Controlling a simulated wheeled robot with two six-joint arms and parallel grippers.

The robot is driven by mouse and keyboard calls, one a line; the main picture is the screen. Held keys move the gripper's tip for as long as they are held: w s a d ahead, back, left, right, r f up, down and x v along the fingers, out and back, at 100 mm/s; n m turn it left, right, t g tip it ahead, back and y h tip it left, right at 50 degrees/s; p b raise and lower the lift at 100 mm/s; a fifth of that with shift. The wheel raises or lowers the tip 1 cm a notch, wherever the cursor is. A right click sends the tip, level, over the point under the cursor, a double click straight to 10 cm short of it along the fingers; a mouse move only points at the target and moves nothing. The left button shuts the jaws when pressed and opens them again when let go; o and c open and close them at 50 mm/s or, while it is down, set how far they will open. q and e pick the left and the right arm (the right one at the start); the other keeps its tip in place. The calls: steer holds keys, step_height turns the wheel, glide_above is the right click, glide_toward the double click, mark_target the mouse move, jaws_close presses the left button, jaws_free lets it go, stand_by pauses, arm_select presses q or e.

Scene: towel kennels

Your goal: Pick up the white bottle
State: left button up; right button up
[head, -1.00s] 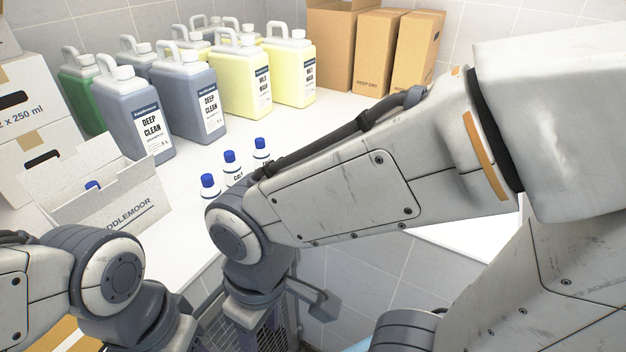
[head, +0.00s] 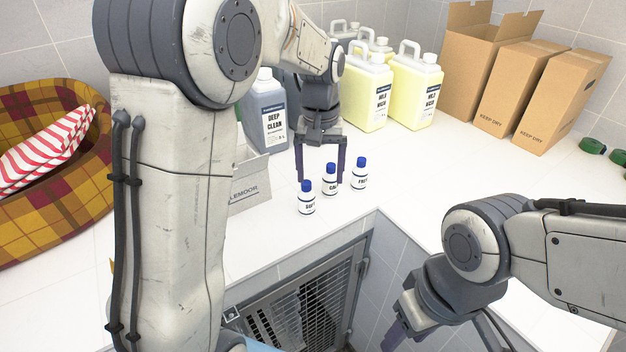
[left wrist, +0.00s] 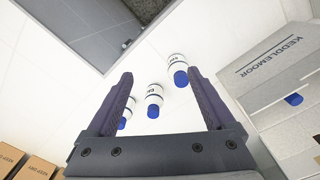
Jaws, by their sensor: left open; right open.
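Three white bottles with blue caps stand upright in a slanting row on the white counter: a left one (head: 307,198), a middle one (head: 330,180) and a right one (head: 359,174). Their labels differ but are too small to read surely. My left gripper (head: 320,176) is open and empty, pointing down just behind the left and middle bottles. In the left wrist view, the middle bottle (left wrist: 154,97) shows between the fingers, the left bottle (left wrist: 178,70) near the right finger, and the third (left wrist: 125,116) partly behind the left finger. My right gripper (head: 396,334) is open, low at the bottom, partly cut off.
Large jugs (head: 365,95) and cardboard boxes (head: 520,90) stand behind. A plaid pet bed (head: 50,210) is at left. The counter's front edge drops to a barred kennel door (head: 300,300).

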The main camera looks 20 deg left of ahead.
mark_target(307, 183)
arm_select(q)
steer(key=shift+n, duration=0.7)
steer(key=w+a, duration=0.1)
steer(key=a, duration=0.1)
steer(key=w+a, duration=0.1)
steer(key=shift+w+a+r, duration=0.1)
steer(key=shift+w+a, duration=0.1)
steer(key=shift+a, duration=0.2)
step_height(307, 183, down, 4)
steer(key=shift+w+f+p, duration=0.1)
steer(key=shift+f+p, duration=0.15)
steer(key=shift+p, duration=0.35)
steer(key=shift+f+p, duration=0.35)
steer(key=shift+f, duration=0.25)
step_height(307, 183, down, 4)
steer(key=shift+a+r+p, duration=0.15)
steer(key=shift+r+p, duration=0.05)
steer(key=shift+p, duration=0.45)
steer(key=shift+f, duration=0.35)
jaws_close()
arm_select(e)
step_height(307, 183, up, 4)
steer(key=shift+f, duration=0.1)
